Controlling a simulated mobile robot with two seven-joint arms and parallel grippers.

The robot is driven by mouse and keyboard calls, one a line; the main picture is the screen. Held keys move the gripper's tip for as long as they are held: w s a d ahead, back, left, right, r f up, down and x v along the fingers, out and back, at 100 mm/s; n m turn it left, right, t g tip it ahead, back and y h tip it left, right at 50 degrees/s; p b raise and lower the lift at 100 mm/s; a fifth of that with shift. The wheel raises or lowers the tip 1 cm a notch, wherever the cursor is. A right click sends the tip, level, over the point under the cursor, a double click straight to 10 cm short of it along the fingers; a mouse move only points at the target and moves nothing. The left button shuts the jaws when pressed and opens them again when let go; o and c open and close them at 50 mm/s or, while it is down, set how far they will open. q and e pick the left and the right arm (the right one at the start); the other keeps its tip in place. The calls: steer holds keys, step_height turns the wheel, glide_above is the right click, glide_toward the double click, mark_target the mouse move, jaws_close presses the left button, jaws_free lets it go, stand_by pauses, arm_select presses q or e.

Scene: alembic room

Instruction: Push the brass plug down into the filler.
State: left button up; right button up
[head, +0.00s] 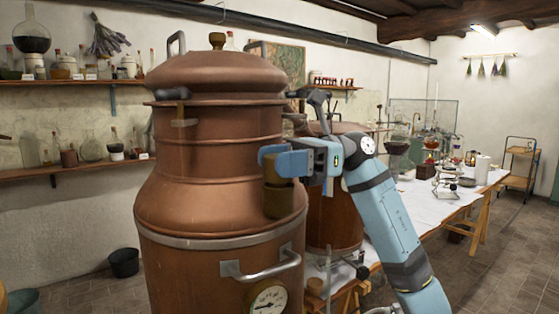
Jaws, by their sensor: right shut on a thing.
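A large copper still (205,195) fills the left middle of the head view. A short brass filler (279,204) stands out at the right of its shoulder. My right gripper (276,161) is directly over the filler, its arm coming in from the right. It is shut on the brass plug (270,171), which is mostly hidden between the blue fingers. The plug looks upright and in line with the filler. I cannot tell how deep it sits or whether a gap is left. My left gripper is not in view.
A side handle (275,268) and a round gauge (267,301) are on the still below the filler. A second copper vessel (333,215) stands close behind my right gripper. A long white-covered table (425,207) with glassware runs back to the right. Bottle shelves (70,172) line the left wall.

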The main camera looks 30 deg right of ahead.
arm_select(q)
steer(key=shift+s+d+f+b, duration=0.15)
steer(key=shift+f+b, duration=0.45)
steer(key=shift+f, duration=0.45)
arm_select(e)
steer(key=shift+f, duration=0.5)
steer(key=o, duration=1.1)
steer(key=shift+c, duration=0.2)
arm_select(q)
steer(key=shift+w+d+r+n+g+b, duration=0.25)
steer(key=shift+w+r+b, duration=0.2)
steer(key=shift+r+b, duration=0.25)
arm_select(e)
steer(key=d, duration=1.3)
steer(key=shift+d+r, duration=0.15)
steer(key=shift+d, duration=0.25)
